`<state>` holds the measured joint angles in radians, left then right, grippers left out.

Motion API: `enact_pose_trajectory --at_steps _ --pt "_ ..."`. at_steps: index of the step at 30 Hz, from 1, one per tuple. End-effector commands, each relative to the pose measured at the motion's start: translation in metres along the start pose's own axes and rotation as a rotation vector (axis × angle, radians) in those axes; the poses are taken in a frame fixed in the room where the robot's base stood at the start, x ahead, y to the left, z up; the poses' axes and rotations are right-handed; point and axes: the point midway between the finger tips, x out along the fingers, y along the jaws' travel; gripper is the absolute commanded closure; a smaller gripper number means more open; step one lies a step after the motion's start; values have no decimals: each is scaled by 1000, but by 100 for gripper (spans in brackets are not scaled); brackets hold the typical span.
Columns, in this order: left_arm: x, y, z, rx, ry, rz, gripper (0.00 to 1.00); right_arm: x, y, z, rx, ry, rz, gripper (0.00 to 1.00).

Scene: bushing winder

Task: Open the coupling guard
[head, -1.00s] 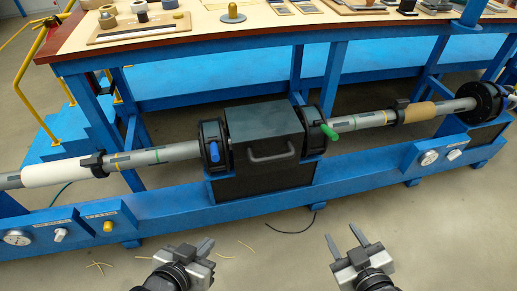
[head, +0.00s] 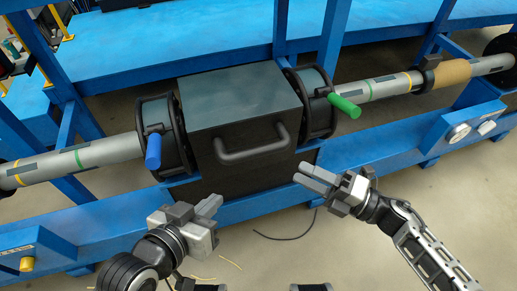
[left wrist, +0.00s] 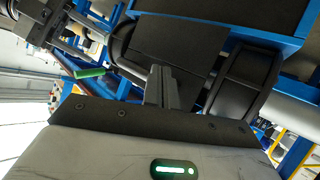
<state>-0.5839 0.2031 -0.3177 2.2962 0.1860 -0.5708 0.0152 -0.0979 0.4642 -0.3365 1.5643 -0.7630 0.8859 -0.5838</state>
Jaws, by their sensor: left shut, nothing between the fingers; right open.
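The coupling guard (head: 235,95) is a dark box with a flat lid, closed, in the middle of the head view. A black U-shaped handle (head: 252,154) is on its front. My left gripper (head: 219,203) is shut and empty, below and in front of the guard, apart from the handle. Its fingers also show in the left wrist view (left wrist: 161,88), in front of dark machine parts. My right gripper (head: 303,173) is open and empty, just right of and below the handle, with a gap between them.
Black clamp rings flank the guard, with a blue lever (head: 153,152) at left and a green lever (head: 344,105) at right. A grey shaft (head: 95,155) runs out both sides. A blue beam (head: 255,203) passes below. Floor in front is mostly clear, with a cable (head: 285,237).

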Motion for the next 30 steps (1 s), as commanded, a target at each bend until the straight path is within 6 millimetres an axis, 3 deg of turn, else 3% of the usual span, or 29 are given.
enact_pose_trajectory --at_steps 9,15,21,30 --pt "0 1 -2 2 20 5 100 72 1 0 2 -1 5 56" --pt "0 2 -4 2 36 8 100 103 0 0 3 -3 2 56" --pt "-1 3 -6 2 44 9 100 117 0 0 4 -2 1 56" --pt "-1 4 -6 3 44 12 100 118 0 0 4 -3 0 59"
